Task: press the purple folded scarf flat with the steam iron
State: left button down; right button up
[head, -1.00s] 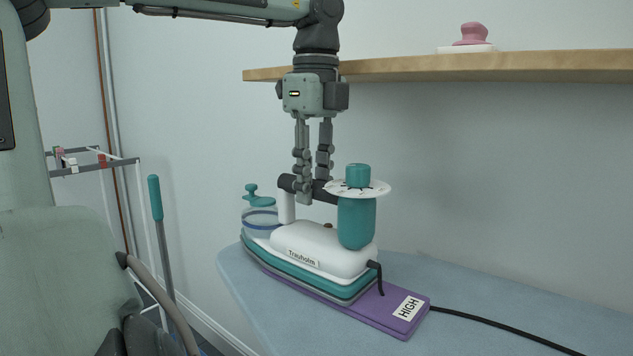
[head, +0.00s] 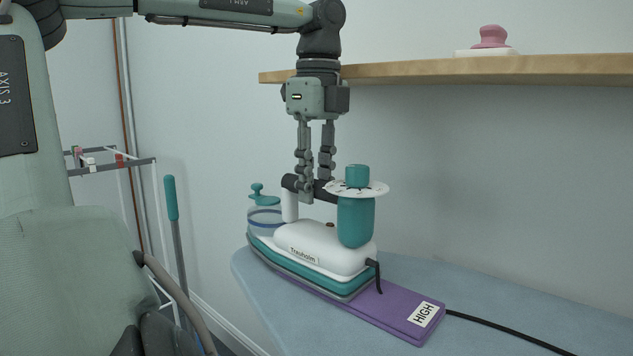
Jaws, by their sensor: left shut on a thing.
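The white and teal steam iron (head: 318,245) sits on the purple folded scarf (head: 390,308), which lies as a flat strip on the blue-grey board (head: 490,300). The iron hides most of the scarf. The scarf's right end sticks out behind the iron and bears a white HIGH label. A clear tank with a teal cap (head: 265,215) is at the iron's nose, and a teal part with a white disc (head: 357,215) is at its rear. My left gripper (head: 315,190) points down and is shut on the iron's dark handle bar. My right gripper is not in view.
A black cord (head: 500,332) runs across the board to the right. A wooden shelf (head: 450,69) with a pink-topped object (head: 490,37) hangs above. A teal-handled pole (head: 171,198) and a rack (head: 110,166) stand left. The board's right part is clear apart from the cord.

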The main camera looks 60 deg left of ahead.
pick_arm(q)
jog(key=shift+r+p, duration=2.2)
jog(key=shift+r, duration=0.85)
jog(key=shift+r+p, duration=0.55)
jog(key=shift+r, duration=0.6)
